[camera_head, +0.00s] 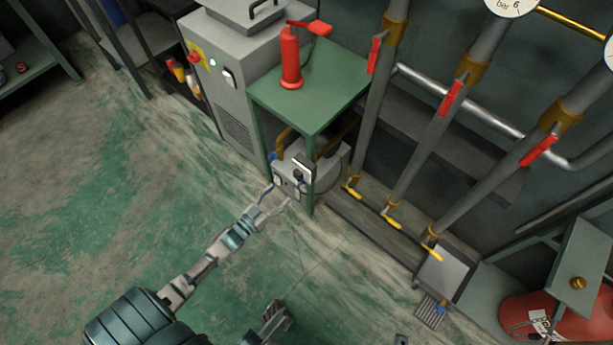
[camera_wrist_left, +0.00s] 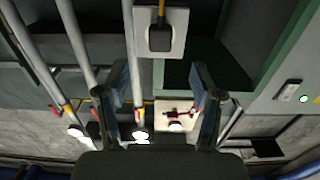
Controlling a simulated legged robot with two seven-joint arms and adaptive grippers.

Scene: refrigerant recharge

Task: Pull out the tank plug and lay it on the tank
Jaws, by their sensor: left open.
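A black plug (camera_head: 298,174) sits on a light box-like tank (camera_head: 322,175) under the small green table. In the left wrist view the black plug (camera_wrist_left: 160,38) sits in a pale square plate (camera_wrist_left: 178,20), with a yellow cord or strip at its top. My left gripper (camera_head: 275,198) is open and empty, just in front of the tank's near side. In the left wrist view its two fingers (camera_wrist_left: 160,98) are wide apart, with the plug beyond and between them. A dark jointed part (camera_head: 272,320) at the bottom edge looks like my right gripper; its fingers are unclear.
The green table (camera_head: 318,97) and its front leg stand close over the tank. A red bottle-like pump (camera_head: 291,58) is on top. A grey cabinet (camera_head: 237,90) stands left; pipes with red handles (camera_head: 450,97) stand right. The floor at left is clear.

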